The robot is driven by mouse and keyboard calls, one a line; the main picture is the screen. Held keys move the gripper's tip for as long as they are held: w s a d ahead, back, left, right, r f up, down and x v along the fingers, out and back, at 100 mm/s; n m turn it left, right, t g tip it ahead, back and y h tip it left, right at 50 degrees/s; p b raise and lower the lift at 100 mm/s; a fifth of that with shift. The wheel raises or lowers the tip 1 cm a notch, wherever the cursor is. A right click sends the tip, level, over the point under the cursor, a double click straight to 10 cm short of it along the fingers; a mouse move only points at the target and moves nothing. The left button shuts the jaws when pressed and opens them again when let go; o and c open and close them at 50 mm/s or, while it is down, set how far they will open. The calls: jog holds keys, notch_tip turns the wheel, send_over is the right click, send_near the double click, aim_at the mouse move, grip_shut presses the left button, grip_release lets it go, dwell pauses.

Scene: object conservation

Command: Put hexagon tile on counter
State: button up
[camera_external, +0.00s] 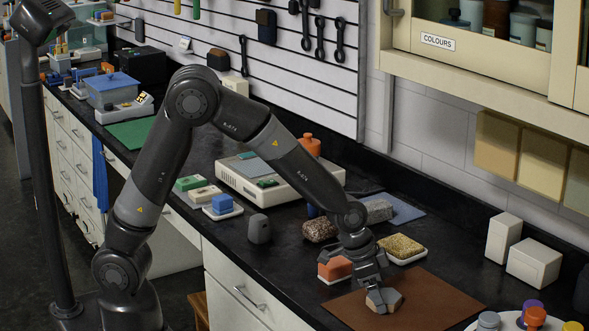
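A small tan hexagon tile (391,302) is at the fingertips of my gripper (381,295), over the brown mat (440,297) on the black counter (283,255). My gripper reaches down from the upper left, and dark finger parts cover some of the tile. The fingers are at the tile, but one view does not show whether they clamp it or only stand around it. I cannot tell whether the tile rests on the mat or hangs just above it.
An orange block on a white tray (335,270) stands close left of my gripper. A yellowish sponge-like block on a tray (402,248) is behind it. White boxes (534,262) stand at the right, and coloured-lid jars (535,317) at the front right. The mat's right part is clear.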

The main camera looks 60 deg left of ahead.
jog(key=shift+r, duration=0.55)
jog(key=v, duration=1.2)
jog(key=s+a+r+n+t, duration=0.15)
jog(key=s+a+r, duration=0.25)
jog(key=a, duration=0.4)
jog(key=s+a+r+n, duration=0.2)
jog(key=s+a+r, duration=0.15)
jog(key=a, duration=0.45)
jog(key=s+a+n+y, duration=0.1)
jog(key=s+a, duration=0.2)
jog(key=s, duration=0.1)
jog(key=s+a+n+y, duration=0.1)
jog(key=s+a, duration=0.3)
jog(key=s, duration=0.1)
jog(key=s+a+n, duration=0.2)
jog(key=s+a, duration=0.1)
jog(key=s, duration=0.1)
jog(key=shift+s+a+r+t+y, duration=0.1)
jog(key=shift+s+a+t+y, duration=0.1)
jog(key=shift+t+y, duration=0.2)
